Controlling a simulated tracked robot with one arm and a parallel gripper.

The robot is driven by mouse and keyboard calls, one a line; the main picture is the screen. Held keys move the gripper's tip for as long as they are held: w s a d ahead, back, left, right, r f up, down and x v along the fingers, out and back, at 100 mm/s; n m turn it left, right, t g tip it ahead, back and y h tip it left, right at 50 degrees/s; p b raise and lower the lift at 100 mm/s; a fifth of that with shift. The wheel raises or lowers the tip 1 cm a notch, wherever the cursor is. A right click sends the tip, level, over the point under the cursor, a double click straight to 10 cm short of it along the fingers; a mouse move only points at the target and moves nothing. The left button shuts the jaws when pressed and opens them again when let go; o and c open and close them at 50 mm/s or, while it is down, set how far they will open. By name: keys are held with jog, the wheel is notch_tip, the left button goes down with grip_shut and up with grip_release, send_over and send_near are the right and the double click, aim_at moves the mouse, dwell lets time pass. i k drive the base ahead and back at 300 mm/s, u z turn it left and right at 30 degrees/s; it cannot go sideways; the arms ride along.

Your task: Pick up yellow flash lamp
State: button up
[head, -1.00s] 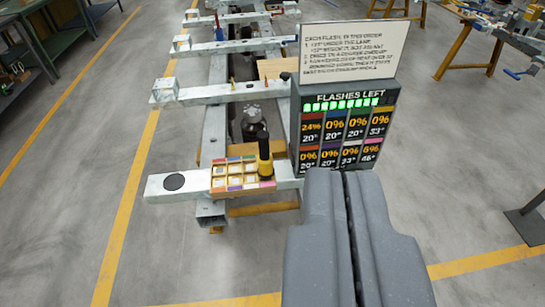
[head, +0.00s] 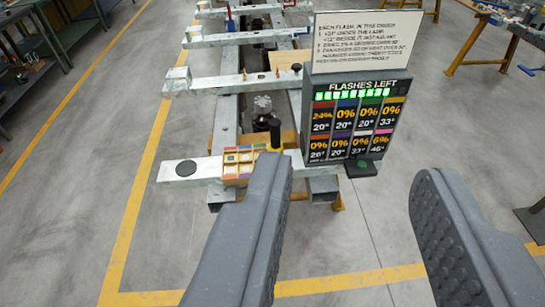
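The yellow flash lamp (head: 275,133) stands upright at the right side of a tray of coloured squares (head: 230,168). Its dark upper part shows above my left finger. Most of its yellow body is hidden behind that finger. My gripper (head: 352,174) is open and empty, with its two grey fingers wide apart. The lamp is beyond the left finger's tip, not between the fingers. I cannot tell whether the finger touches it.
A "FLASHES LEFT" panel (head: 352,122) with green lights and percentages stands behind, under a white instruction sign (head: 370,42). A dark pad with a green button (head: 362,167) sits below it. Metal crossbeams (head: 235,83) run behind. A black disc (head: 186,168) lies on the near beam.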

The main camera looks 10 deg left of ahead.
aim_at(275, 124)
jog(key=k, duration=1.1)
jog(key=u, duration=0.55)
jog(key=i, duration=2.2)
jog(key=z, duration=0.65)
